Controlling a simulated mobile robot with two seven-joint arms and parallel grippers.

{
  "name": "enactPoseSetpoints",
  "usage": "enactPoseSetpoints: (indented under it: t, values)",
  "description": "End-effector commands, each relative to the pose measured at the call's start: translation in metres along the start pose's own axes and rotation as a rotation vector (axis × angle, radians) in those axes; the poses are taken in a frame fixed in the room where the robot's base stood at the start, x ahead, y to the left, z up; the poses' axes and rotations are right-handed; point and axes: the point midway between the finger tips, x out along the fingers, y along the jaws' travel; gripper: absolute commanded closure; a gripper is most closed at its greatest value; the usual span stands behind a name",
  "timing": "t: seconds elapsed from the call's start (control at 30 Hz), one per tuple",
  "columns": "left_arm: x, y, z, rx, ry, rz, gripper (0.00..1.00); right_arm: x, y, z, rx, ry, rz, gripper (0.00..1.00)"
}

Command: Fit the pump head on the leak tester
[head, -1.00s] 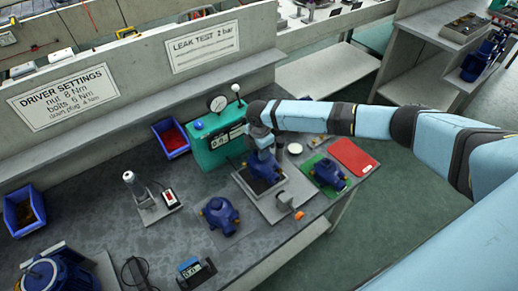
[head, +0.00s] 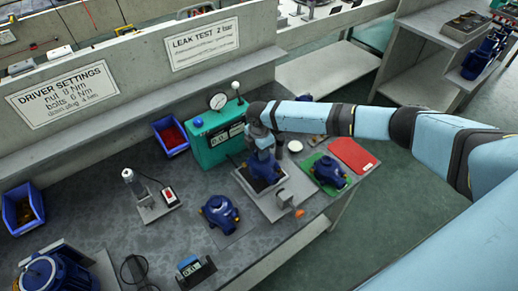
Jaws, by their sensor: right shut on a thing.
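The leak tester is a green box (head: 217,150) with a round gauge on top and a grey plate (head: 284,204) in front that carries an orange knob. My right gripper (head: 263,147) points down over this plate and is shut on the blue pump head (head: 266,170). The pump head is at the plate's dark pad; the gripper partly covers it, and I cannot tell whether it is fully seated. My left gripper is not in view.
Another blue pump (head: 219,213) stands on a grey mat to the left. A further one (head: 328,171) is on a green mat, beside a red mat (head: 353,155). A blue bin (head: 171,136), a driver stand (head: 135,187) and a small display unit (head: 195,272) stand on the bench.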

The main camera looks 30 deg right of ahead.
Motion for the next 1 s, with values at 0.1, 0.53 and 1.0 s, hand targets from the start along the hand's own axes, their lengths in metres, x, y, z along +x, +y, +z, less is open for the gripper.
enactPoseSetpoints:
  t: [0.1,0.53,1.0]
  values:
    - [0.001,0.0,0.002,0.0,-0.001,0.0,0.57,0.002,0.001,0.0,0.0,0.001,0.001,0.86]
    - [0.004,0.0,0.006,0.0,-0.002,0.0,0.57,0.011,0.001,0.0,0.0,0.001,0.001,0.86]
    - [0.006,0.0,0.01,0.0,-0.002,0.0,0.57,0.021,0.001,0.0,0.0,0.0,0.001,0.86]
